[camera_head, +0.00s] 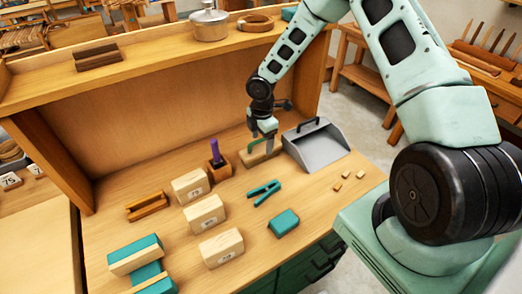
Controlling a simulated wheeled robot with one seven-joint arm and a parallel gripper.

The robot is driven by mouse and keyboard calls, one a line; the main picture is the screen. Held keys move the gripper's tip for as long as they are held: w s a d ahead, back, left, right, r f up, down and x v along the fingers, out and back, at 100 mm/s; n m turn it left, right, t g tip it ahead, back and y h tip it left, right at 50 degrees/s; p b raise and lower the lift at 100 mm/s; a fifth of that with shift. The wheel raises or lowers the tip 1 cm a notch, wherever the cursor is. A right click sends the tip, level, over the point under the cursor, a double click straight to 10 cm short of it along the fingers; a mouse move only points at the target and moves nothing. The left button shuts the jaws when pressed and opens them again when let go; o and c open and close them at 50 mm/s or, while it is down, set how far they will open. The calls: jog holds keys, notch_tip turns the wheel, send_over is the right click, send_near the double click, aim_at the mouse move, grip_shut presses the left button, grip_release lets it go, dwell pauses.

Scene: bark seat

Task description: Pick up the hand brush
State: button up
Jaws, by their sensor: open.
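The hand brush (250,158) looks like a pale wooden block with a green part on top. It lies on the bench top left of the grey dustpan (322,152). My gripper (269,149) points down at the brush's right end, and its fingers cover part of it. The jaws are open. I cannot tell from this view whether the fingers stand around the brush or just above it.
A small wooden holder with a purple item (216,160) stands close left of the brush. Several pale numbered blocks (205,213), a teal clamp-like tool (264,192) and a teal block (284,223) lie nearer. A raised shelf (150,65) runs behind.

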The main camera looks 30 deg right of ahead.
aim_at(261, 147)
jog(key=shift+a+f+p, duration=0.1)
jog(key=shift+f+p, duration=1.15)
jog(key=shift+f, duration=1.35)
jog(key=shift+w, duration=0.1)
jog(key=c, duration=1.1)
